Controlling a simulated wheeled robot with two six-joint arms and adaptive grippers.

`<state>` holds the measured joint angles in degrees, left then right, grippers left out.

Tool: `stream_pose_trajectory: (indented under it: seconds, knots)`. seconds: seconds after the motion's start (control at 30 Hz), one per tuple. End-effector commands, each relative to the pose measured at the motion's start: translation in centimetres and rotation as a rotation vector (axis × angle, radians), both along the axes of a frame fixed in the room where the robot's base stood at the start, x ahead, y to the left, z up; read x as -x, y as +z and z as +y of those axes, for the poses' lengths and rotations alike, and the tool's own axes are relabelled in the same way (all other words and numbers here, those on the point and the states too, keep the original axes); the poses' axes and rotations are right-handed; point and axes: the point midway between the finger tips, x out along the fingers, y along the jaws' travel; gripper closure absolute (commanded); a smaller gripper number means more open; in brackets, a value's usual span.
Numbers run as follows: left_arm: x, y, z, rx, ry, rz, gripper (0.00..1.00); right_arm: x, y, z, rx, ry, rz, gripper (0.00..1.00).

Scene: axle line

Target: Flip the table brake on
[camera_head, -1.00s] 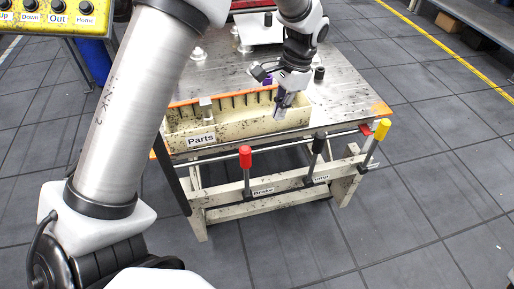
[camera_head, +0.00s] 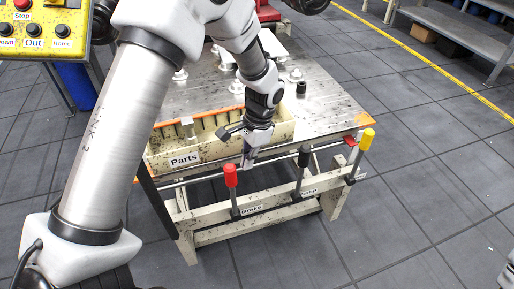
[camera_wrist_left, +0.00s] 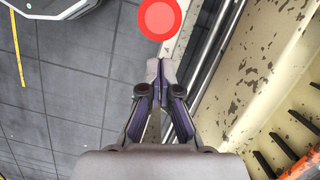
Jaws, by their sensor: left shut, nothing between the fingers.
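The brake lever has a red handle (camera_head: 231,176) on a dark shaft. It stands at the table's front rail above a label that reads "Brake". The red knob also shows from above in the left wrist view (camera_wrist_left: 160,18). My left gripper (camera_head: 247,163) is shut and empty. It points down in front of the parts bin, just right of the red handle in the head view. In the left wrist view its closed fingertips (camera_wrist_left: 160,72) lie below the red knob, with a visible gap. My right gripper is not in view.
A black-handled lever (camera_head: 304,156) and a yellow-handled lever (camera_head: 367,139) stand farther right on the front rail. The cream parts bin (camera_head: 215,150) sits behind my gripper on the metal table (camera_head: 325,117). A yellow button panel (camera_head: 40,32) is at upper left. The floor in front is clear.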

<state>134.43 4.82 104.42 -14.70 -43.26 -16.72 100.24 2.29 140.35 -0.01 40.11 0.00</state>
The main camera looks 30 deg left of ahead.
Motion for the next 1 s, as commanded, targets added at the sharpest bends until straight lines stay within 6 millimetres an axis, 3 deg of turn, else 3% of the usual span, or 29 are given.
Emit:
stream_pose_trajectory:
  seconds: [0.17, 0.63, 0.83, 1.0]
  knots:
    - [1.5, 0.0, 0.7, 0.0, 0.001, 0.001, 1.0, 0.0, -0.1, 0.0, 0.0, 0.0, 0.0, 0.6]
    - [2.4, 0.3, 1.6, 0.025, 0.005, -0.028, 1.0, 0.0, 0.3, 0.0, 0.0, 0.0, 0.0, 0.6]
    - [5.8, 0.5, 4.2, 0.084, 0.005, -0.084, 1.0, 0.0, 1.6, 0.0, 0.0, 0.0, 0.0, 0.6]
    - [8.5, -0.6, 6.5, 0.083, 0.005, -0.086, 1.0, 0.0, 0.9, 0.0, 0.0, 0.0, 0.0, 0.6]
